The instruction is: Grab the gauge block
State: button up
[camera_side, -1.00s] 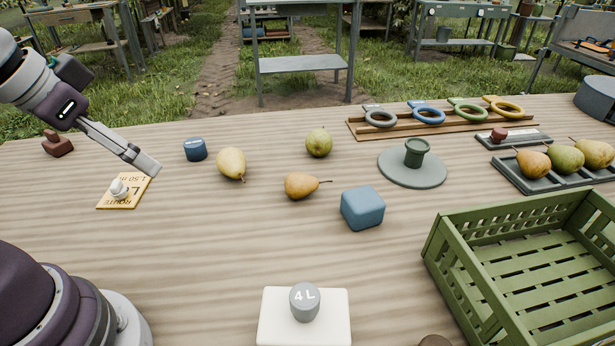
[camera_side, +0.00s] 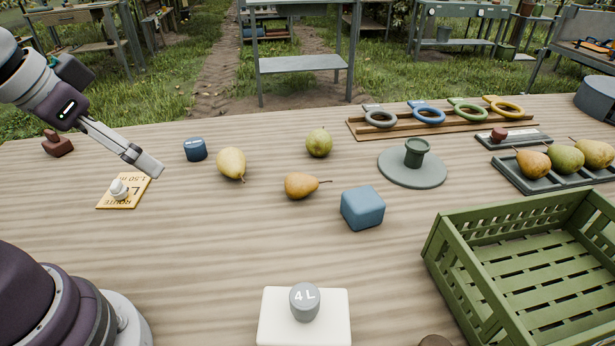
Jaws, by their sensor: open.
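A blue block (camera_side: 362,208) with rounded edges sits on the wooden table, right of the middle; it is the only plain block in view, and I take it as the gauge block. It stands free, with nothing touching it. My gripper (camera_side: 150,165) is at the left, in the air near the yellow route card, well to the left of the block. It is open and holds nothing; the gap between its fingers is hard to see from this side.
Loose pears (camera_side: 302,186) and a dark blue cylinder (camera_side: 195,149) lie between my gripper and the block. A green crate (camera_side: 437,257) stands at the right. A white weighted plate (camera_side: 335,325) is in front.

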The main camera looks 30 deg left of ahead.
jog(key=w+a+f+n+t, duration=0.1)
jog(key=w+f+n, duration=0.1)
jog(key=w+n, duration=0.3)
jog(key=w+a+f+n, duration=0.2)
jog(key=w+f+n, duration=0.1)
jog(key=w+n, duration=0.15)
jog(key=n+t+y, duration=0.5)
jog(key=n+t, duration=0.1)
jog(key=n, duration=2.5)
send_near(189, 149)
jog(key=w, duration=0.2)
jog(key=shift+w+d+f, duration=0.15)
jog(key=shift+w, duration=0.25)
jog(key=shift+n+y, duration=0.35)
jog(key=shift+y, duration=0.15)
jog(key=x, duration=0.4)
jog(key=shift+a+f, duration=0.3)
jog(key=shift+a, duration=0.05)
jog(key=shift+g, duration=0.3)
jog(key=shift+x, duration=2.9)
